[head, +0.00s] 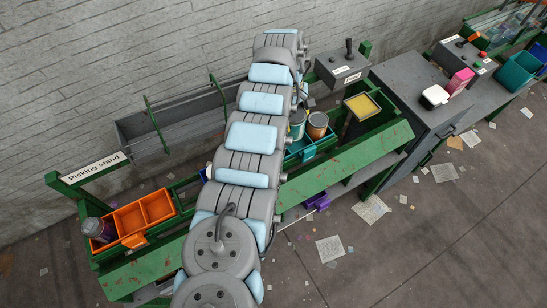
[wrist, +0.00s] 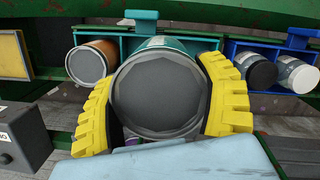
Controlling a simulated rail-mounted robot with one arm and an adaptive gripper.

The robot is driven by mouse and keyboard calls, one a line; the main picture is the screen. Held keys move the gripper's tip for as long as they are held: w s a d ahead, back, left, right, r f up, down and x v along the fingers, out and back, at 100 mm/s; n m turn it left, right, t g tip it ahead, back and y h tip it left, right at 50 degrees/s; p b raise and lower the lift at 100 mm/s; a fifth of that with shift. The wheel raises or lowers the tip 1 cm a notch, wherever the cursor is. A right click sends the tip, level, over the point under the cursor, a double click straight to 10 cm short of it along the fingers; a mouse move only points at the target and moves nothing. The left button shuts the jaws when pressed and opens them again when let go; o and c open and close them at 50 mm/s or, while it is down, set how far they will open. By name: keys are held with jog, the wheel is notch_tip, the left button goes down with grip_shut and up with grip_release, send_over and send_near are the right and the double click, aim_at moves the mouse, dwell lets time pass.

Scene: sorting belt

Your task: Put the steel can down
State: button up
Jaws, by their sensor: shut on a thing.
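My gripper (wrist: 162,82) has its yellow ribbed fingers closed on both sides of the steel can (wrist: 158,96), whose round grey end faces the wrist camera. The can's body behind that end is mostly hidden, with a teal-green strip showing above. It is at the teal bin (wrist: 143,22), beside a brown-orange can (wrist: 95,58). In the head view my arm hides most of the gripper; the held can (head: 297,124) shows just past the arm, left of the brown can (head: 318,122) and the teal bin (head: 311,151). I cannot tell whether it touches the bin floor.
A blue bin (wrist: 245,48) holds a black-lidded jar (wrist: 257,72) and a pale-lidded jar (wrist: 300,75), right of the held can in the wrist view. A yellow-topped block (head: 362,106) stands right of the teal bin. An orange bin (head: 158,207) is at the left.

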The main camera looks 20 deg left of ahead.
jog(key=shift+s+a+f+n+b, duration=0.5)
jog(key=shift+a+f+b, duration=0.35)
jog(key=shift+f, duration=1.45)
jog(key=shift+s+a+f+n+b, duration=0.6)
jog(key=shift+a+f, duration=0.45)
jog(key=shift+f, duration=1.2)
jog(key=shift+s+a+f+n+b, duration=0.35)
jog(key=shift+a+f+b, duration=0.55)
jog(key=shift+f, duration=1.4)
jog(key=shift+f, duration=0.25)
jog(key=o, duration=1.1)
jog(key=shift+w+a+r+p, duration=0.15)
jog(key=shift+a+r, duration=0.25)
jog(key=shift+r, duration=1.65)
jog(key=shift+a+r+p, duration=0.1)
jog(key=shift+a+r, duration=0.25)
jog(key=shift+r, duration=1.7)
jog(key=shift+w+a+r+p, duration=0.15)
jog(key=shift+a+r, duration=0.25)
jog(key=shift+r, duration=1.65)
